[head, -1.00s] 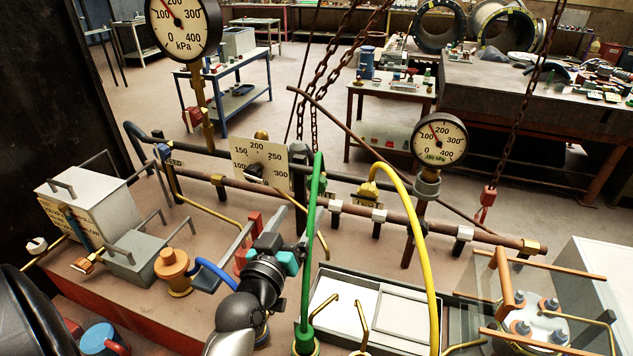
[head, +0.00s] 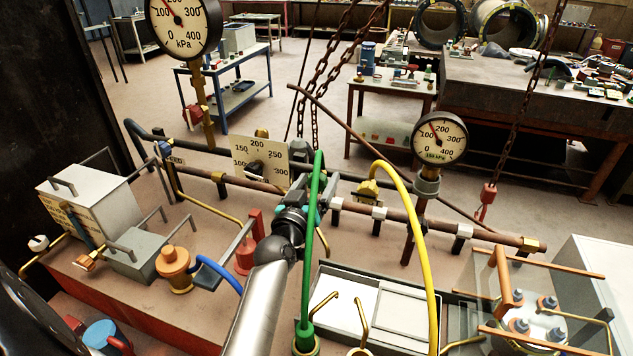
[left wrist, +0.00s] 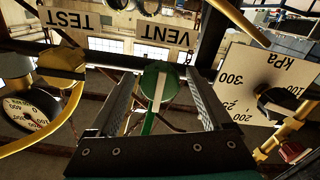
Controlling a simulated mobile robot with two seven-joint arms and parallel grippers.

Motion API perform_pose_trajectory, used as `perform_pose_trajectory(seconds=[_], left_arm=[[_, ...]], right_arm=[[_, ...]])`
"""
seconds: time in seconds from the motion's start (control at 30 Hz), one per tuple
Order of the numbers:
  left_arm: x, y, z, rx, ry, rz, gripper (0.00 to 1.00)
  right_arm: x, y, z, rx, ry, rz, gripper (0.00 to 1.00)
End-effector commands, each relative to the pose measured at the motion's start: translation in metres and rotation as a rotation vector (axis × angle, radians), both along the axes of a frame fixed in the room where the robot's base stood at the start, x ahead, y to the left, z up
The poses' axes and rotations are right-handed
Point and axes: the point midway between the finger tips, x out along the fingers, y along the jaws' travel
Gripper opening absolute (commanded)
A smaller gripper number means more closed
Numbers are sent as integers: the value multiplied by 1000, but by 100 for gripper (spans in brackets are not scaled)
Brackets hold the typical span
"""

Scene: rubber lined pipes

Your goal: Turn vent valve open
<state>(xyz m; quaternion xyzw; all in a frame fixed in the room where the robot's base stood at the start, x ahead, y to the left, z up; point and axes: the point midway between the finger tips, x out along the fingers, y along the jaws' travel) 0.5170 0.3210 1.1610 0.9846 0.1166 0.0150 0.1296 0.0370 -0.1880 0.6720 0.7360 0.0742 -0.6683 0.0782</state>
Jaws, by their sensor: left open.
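The vent valve shows in the left wrist view as a round green knob (left wrist: 158,80) with a pale stripe, below an upside-down VENT sign (left wrist: 168,33). My left gripper (head: 303,185) reaches the pipe rail behind the green hose (head: 317,200) in the head view. Its two fingers are spread wide, with the green knob framed between them in the wrist view. I cannot tell whether either finger touches the knob. In the head view, the gripper and hose hide most of the valve. My right gripper is not in view.
A yellow hose (head: 425,240) arches to the right of the gripper. A dial plate (head: 259,160) stands close on its left. A pressure gauge (head: 438,137) stands farther right, and a grey tray (head: 385,305) lies below. A TEST sign (left wrist: 68,18) shows beside VENT.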

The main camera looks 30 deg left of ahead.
Motion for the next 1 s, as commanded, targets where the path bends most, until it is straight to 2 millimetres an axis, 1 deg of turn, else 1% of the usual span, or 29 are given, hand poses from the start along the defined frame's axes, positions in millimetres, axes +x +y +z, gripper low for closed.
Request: perform_pose_trajectory(seconds=[0.17,0.9,1.0], left_arm=[[0,0,0,0,0,0,83],[0,0,0,0,0,0,0],[0,0,0,-1,0,0,0]], right_arm=[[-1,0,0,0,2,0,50],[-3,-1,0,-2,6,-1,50],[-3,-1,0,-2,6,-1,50]])
